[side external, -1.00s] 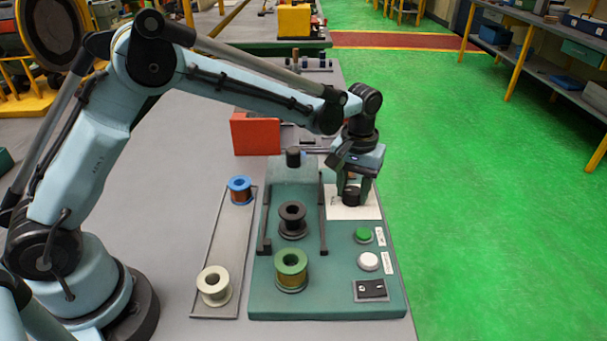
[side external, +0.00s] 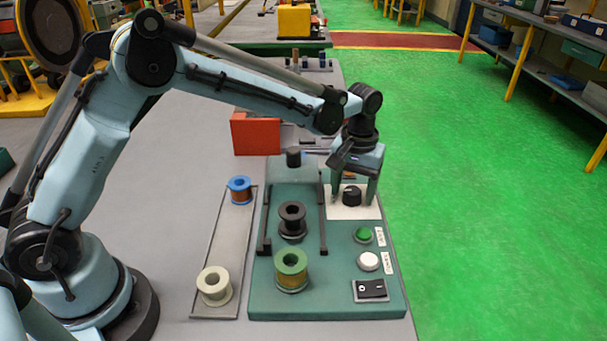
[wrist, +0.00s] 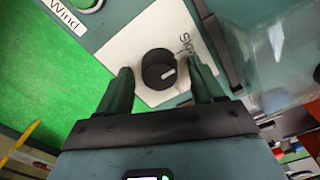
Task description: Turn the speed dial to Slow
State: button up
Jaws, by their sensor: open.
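The speed dial is a black round knob (side external: 351,196) on a white plate (side external: 352,212) at the right of the green machine base. My gripper (side external: 353,196) is open, pointing down over the plate. Its two fingers stand apart on either side of the dial, with visible gaps in the wrist view (wrist: 162,78).
A green button (side external: 363,235), a white button (side external: 368,261) and a black rocker switch (side external: 370,289) are in front of the plate. Several wire spools, including a green one (side external: 291,258), stand to the left. A clear guard (wrist: 275,45) is close beside the dial plate.

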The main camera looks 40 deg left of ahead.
aim_at(352, 190)
notch_tip(352, 190, up, 12)
dwell(0.6)
jog(key=s+a+r+m+t, duration=0.2)
jog(key=s+a+r+t, duration=0.15)
jog(key=s+a, duration=0.45)
jog(key=s+a+f+m+t, duration=0.2)
jog(key=s+f, duration=0.3)
jog(key=s, duration=0.6)
jog(key=shift+a+t, duration=0.45)
jog(key=shift+t, duration=0.4)
